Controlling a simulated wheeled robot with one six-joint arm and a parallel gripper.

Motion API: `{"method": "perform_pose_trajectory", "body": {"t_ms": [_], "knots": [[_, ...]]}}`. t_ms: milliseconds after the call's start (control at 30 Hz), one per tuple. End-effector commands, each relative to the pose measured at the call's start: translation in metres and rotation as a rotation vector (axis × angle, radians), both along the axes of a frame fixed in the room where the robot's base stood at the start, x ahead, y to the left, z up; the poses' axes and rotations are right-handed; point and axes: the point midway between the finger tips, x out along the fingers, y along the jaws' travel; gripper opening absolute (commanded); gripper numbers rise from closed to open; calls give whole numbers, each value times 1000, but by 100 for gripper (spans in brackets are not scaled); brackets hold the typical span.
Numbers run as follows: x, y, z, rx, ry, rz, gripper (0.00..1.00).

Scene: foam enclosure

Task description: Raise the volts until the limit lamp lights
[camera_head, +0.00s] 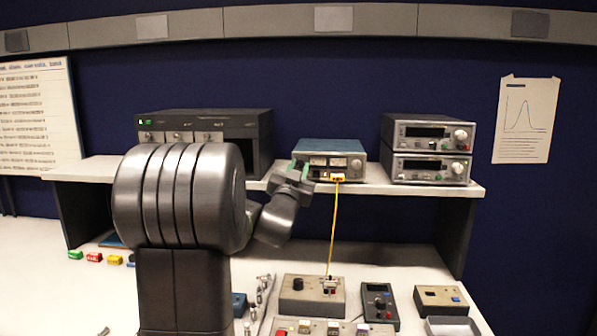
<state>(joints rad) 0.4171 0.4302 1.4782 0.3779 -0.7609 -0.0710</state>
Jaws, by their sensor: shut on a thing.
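A small power supply with a teal top (330,147) stands on the shelf, with meters or displays on its front and a knob (355,163) at the right. A yellow plug (338,178) sits at its lower front. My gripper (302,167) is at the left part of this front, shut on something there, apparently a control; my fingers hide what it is. I cannot make out a limit lamp or any reading at this size. A yellow cable (333,225) runs from the plug down to a grey box (312,296) with a black knob on the bench.
Two stacked instruments (428,151) stand right on the shelf (400,189), and a wide dark unit (255,125) stands left, partly behind my arm. A handheld meter (379,304) and a beige box (440,299) lie on the bench. Small coloured blocks (94,257) lie at left.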

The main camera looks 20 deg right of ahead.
Motion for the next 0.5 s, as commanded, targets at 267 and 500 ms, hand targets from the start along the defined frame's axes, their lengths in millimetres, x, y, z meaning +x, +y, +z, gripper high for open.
{"method": "perform_pose_trajectory", "body": {"t_ms": [267,500], "knots": [[1,2,1,164,-104,2,0],[2,3,5,340,-210,1,0]]}}
